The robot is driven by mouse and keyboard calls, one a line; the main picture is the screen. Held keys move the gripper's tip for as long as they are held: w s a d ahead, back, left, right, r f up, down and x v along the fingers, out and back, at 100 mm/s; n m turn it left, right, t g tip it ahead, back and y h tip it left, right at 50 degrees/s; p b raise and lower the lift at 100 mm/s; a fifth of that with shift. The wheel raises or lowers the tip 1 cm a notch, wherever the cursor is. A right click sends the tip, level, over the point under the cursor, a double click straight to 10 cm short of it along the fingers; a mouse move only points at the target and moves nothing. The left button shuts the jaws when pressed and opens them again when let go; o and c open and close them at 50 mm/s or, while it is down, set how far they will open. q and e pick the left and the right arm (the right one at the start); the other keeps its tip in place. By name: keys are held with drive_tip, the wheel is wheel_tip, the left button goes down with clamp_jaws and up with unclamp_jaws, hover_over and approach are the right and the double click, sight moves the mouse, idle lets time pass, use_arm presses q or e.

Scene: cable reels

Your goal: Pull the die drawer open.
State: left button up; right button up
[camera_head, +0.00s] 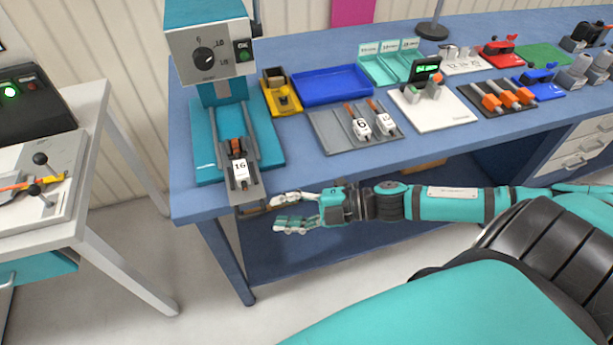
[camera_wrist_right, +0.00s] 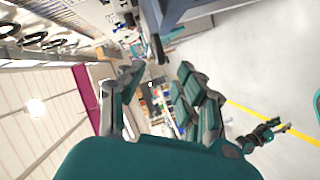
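The die drawer (camera_head: 245,191) is a grey slide at the front of the teal press (camera_head: 205,150). It carries a die block marked 16 (camera_head: 240,170), and its front end reaches the bench's front edge. My right gripper (camera_head: 273,214) is just right of the drawer front, fingers pointing left, with a gap between them. One finger is close to the drawer front; contact cannot be told. In the right wrist view the fingers (camera_wrist_right: 160,85) are spread with nothing clearly between them. A dark bar (camera_wrist_right: 157,48) shows beyond their tips. A dark-and-teal shape at lower right there may be my left gripper (camera_wrist_right: 266,132).
The blue bench (camera_head: 300,170) holds a yellow holder (camera_head: 282,97), a blue tray (camera_head: 330,85), a grey plate (camera_head: 330,136) with dies and a white fixture (camera_head: 440,116). A white table (camera_head: 75,215) stands left. Open floor lies between the table and bench.

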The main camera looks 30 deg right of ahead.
drive_tip(key=shift+v, duration=2.5)
